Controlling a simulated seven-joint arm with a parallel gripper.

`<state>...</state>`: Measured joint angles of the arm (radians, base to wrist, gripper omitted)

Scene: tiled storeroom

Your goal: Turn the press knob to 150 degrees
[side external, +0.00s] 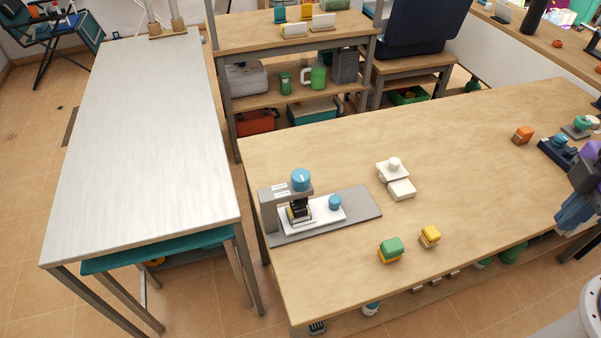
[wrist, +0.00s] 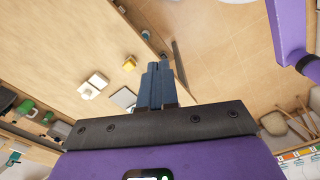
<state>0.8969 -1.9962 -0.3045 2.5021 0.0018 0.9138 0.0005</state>
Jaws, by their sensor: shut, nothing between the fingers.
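The press stands at the left end of the wooden table in the side view, with a grey column and arm (side external: 270,212). A round blue knob (side external: 300,178) with a pale mark sits on top of it. A second blue knob (side external: 335,202) sits on the white plate of its base. I cannot read the knob angle or the small labels. My gripper (side external: 562,226) is at the far right of the side view, well away from the press. Its blue fingers are together and empty in the wrist view (wrist: 158,66). I cannot make out the press in the wrist view.
The table's middle right is clear.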

